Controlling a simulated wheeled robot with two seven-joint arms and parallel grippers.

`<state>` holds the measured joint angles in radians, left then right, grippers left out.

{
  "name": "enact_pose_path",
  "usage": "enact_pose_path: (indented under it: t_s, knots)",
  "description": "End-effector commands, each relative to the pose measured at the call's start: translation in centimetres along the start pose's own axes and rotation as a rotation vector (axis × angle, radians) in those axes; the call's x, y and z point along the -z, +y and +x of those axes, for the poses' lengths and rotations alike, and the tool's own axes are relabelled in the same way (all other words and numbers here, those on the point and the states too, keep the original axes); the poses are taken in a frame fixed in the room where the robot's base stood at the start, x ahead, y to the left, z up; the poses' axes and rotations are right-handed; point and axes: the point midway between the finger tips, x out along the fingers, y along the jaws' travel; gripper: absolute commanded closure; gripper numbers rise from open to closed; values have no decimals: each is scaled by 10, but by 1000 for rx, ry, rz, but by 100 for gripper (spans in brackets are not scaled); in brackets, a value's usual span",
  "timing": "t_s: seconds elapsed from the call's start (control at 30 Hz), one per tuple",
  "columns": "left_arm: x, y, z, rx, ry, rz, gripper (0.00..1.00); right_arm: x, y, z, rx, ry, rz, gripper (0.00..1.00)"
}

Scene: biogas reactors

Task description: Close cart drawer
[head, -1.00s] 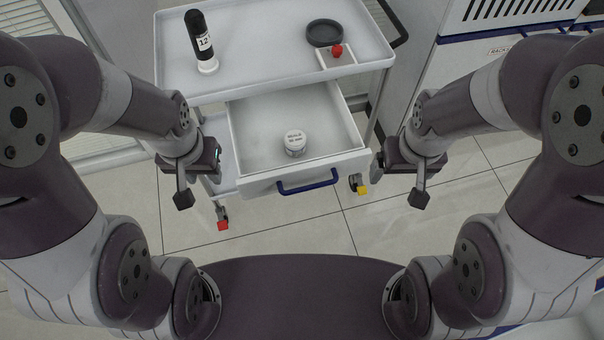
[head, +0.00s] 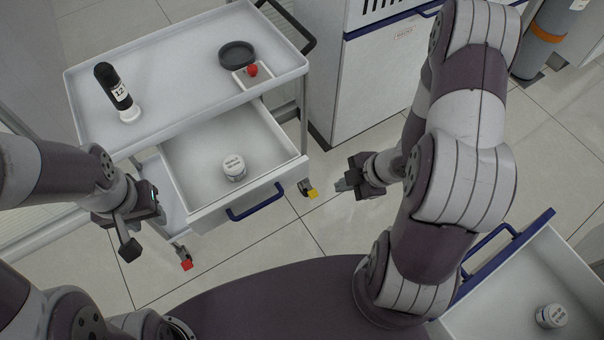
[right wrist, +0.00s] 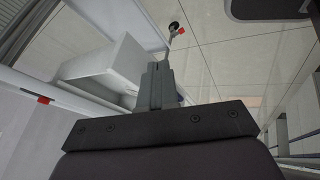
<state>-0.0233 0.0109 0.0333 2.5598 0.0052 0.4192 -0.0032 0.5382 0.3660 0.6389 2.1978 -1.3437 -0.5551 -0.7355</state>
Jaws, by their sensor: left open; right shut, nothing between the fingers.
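In the head view the white cart (head: 180,130) stands at the left with its drawer (head: 205,175) pulled out towards me. A labelled white jar (head: 234,167) stands in the drawer. The drawer front carries a dark blue handle (head: 256,202). My left gripper (head: 129,238) is open, to the left of the drawer front and apart from it. My right gripper (head: 343,186) is shut and empty, right of the drawer and not touching it. In the right wrist view its closed fingers (right wrist: 158,85) show in front of a white box-like part, seemingly the drawer.
A black-capped bottle (head: 114,92), a dark round dish (head: 237,55) and a red knob (head: 252,70) are on the cart top. A second open drawer (head: 500,285) with a jar (head: 551,316) is at the lower right. A white cabinet (head: 370,75) stands behind. Tiled floor is clear between.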

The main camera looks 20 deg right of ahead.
Motion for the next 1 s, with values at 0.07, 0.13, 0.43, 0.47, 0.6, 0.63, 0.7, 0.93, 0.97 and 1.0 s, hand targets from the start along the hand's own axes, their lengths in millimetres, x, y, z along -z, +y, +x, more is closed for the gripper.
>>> enact_pose_path:
  t_s: [0.07, 0.13, 0.43, 0.47, 0.6, 0.63, 0.7, 0.93, 0.97, 1.0]
  knots:
    - [0, 0, 1, 0, 0, 0, 60, 18, 9, 0, -40, 85, -155, 100]
    - [0, 0, 3, 0, 0, 0, 60, 20, 11, 3, -52, 96, -192, 100]
    - [-2, 0, 19, 0, 0, 0, 60, 25, 11, 59, -47, 94, -196, 100]
    - [-2, 0, 20, 0, 0, 0, 60, 25, 12, 65, -48, 93, -195, 100]
    - [-3, 0, 26, 0, 0, 0, 60, 28, 14, 94, -49, 93, -195, 100]
    - [-3, 0, 26, 0, 0, 0, 60, 29, 14, 100, -49, 92, -194, 100]
    - [-3, 0, 21, 0, 0, 0, 60, 33, 27, 102, -53, 90, -197, 100]
    - [-2, 0, 17, 0, 0, 0, 60, 37, 48, 113, -52, 90, -194, 100]
    - [-2, 0, 17, 0, 0, 0, 60, 37, 49, 113, -52, 90, -194, 100]
    - [-2, 0, 17, 0, 0, 0, 60, 38, 50, 114, -51, 90, -193, 100]
